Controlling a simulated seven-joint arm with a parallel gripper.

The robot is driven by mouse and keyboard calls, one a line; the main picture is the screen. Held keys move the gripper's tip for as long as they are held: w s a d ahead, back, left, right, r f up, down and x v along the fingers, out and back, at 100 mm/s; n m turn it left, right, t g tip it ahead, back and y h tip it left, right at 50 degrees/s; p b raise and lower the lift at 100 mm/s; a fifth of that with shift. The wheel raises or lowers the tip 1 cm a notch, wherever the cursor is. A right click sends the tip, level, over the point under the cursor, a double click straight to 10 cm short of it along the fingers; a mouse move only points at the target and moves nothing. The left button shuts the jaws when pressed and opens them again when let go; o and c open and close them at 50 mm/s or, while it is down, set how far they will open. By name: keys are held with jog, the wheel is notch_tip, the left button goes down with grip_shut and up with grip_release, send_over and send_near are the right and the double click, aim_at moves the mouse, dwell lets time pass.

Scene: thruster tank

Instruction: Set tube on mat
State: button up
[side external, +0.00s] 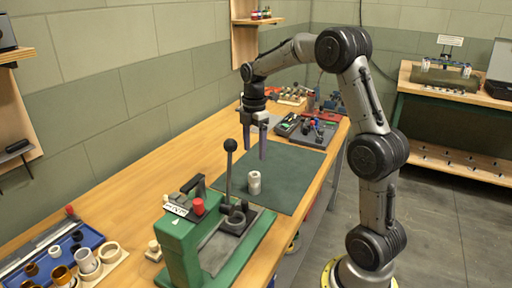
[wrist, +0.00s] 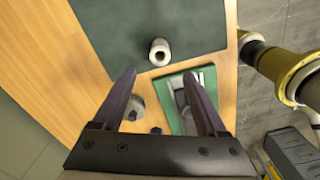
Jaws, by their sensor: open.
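A short pale grey tube (side external: 254,183) stands upright on the dark green mat (side external: 292,178), near the mat's edge on the press side. In the wrist view the tube (wrist: 159,52) shows its dark open end, close to the mat's (wrist: 130,28) lower edge. My gripper (side external: 254,152) is open and empty, pointing down above the mat. It is higher than the tube and apart from it. In the wrist view my gripper's fingertips (wrist: 159,74) are spread wide, with the tube appearing between and just beyond them.
A green hand press (side external: 190,240) with an upright black lever (side external: 229,165) stands close to the tube. A blue tray (side external: 60,258) with several rings and cylinders lies at the lower left. Tools and dark trays (side external: 306,130) lie beyond the mat. Most of the mat is bare.

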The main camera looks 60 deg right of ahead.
jog(key=s+a+r+m+t, duration=0.2)
jog(key=s+a+r+m, duration=0.2)
jog(key=s+a, duration=0.3)
jog(key=s+a+r+m+t, duration=0.2)
jog(key=s+a+r+m, duration=0.3)
jog(key=a, duration=0.4)
jog(key=s+a+f+m+t, duration=0.1)
jog(key=s+a+f+m, duration=0.2)
jog(key=s, duration=0.6)
jog(key=shift+a+f+m+t, duration=0.2)
jog(key=shift+a+m+t, duration=0.1)
jog(key=shift+a+m, duration=0.3)
jog(key=shift+d, duration=0.1)
